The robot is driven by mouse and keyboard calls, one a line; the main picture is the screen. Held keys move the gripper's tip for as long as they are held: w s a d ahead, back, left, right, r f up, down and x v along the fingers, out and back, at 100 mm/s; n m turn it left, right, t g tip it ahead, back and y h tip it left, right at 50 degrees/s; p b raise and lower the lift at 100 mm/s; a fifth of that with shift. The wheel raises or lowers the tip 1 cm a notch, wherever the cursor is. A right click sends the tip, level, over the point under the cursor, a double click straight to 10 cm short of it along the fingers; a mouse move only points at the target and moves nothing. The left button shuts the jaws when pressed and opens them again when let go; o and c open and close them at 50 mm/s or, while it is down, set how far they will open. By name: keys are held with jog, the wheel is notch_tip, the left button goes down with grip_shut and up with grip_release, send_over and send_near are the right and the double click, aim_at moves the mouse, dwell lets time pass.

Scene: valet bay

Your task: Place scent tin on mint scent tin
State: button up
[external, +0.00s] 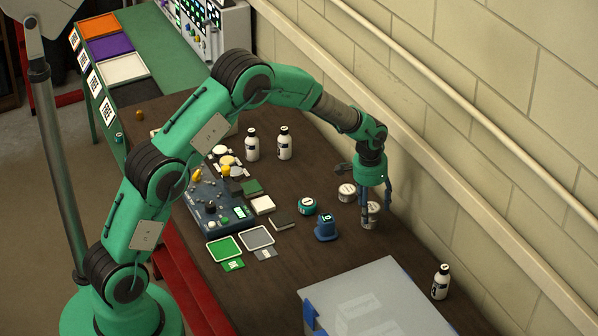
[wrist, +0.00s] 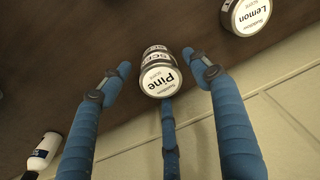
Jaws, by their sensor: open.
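A round tin with a white lid reading "Pine" (wrist: 158,82) stands between the fingers of my gripper (wrist: 159,78) in the wrist view. The gripper is open, with a gap on either side of the tin. In the external view my gripper (external: 374,207) points down around this tin (external: 371,215), which looks taller than its neighbour; I cannot tell if it is two stacked tins. A "Lemon" tin (wrist: 247,14) is at the upper right of the wrist view. A similar tin (external: 347,191) stands beside the gripper in the external view. I read no mint label.
A teal round tin (external: 307,205) and a blue object (external: 326,229) stand left of the gripper. A clear-lidded box (external: 375,300) is in front. White bottles stand at the back (external: 284,143) and right (external: 440,282). The wall (external: 480,150) is close behind.

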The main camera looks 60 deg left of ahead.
jog(key=shift+r, duration=0.1)
notch_tip(320, 180, up, 12)
jog(key=s+p, duration=0.1)
jog(key=shift+s+d, duration=0.15)
dwell(0.5)
dwell(0.6)
jog(key=s+d+r+m+t, duration=0.1)
jog(key=s+d+r, duration=0.4)
jog(key=s+r, duration=0.6)
jog(key=s+d+r+t, duration=0.1)
jog(key=s+d+r, duration=0.4)
jog(key=s+r, duration=0.6)
jog(key=s+d+r+t, duration=0.1)
jog(key=s+d, duration=0.1)
jog(key=s, duration=1.2)
jog(key=s+d+r+m+t, duration=0.1)
jog(key=s+d+r, duration=0.1)
jog(key=s, duration=1.1)
jog(key=shift+s+d, duration=0.35)
jog(key=shift+d, duration=0.45)
